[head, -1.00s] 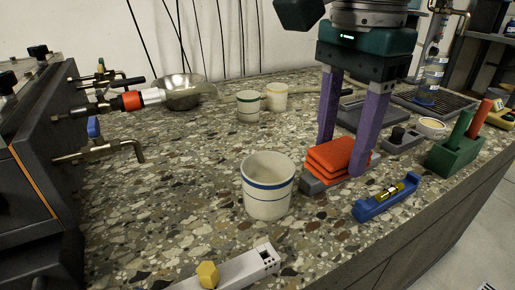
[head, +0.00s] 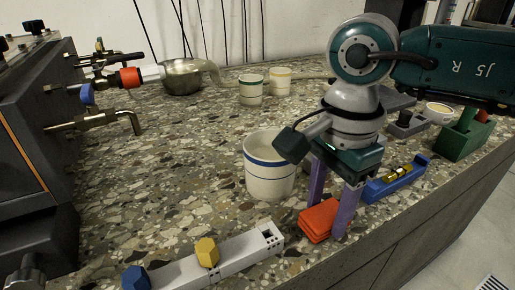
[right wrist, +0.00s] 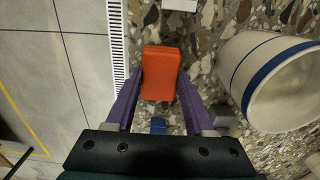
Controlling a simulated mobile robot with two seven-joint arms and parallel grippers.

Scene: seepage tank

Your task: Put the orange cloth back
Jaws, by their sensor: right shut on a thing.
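The orange cloth (head: 320,220) is a folded, layered pad near the front edge of the counter. My right gripper (head: 330,220) has its two purple fingers on either side of it and is shut on it. In the right wrist view the cloth (right wrist: 160,72) sits between the fingertips (right wrist: 160,90). I cannot tell whether its underside touches the counter. My left gripper is not in view.
A white cup with a blue band (head: 269,170) stands close left of the gripper. A white bar with knobs (head: 232,252) lies in front. The speckled counter (head: 150,190) is clear left of the cup.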

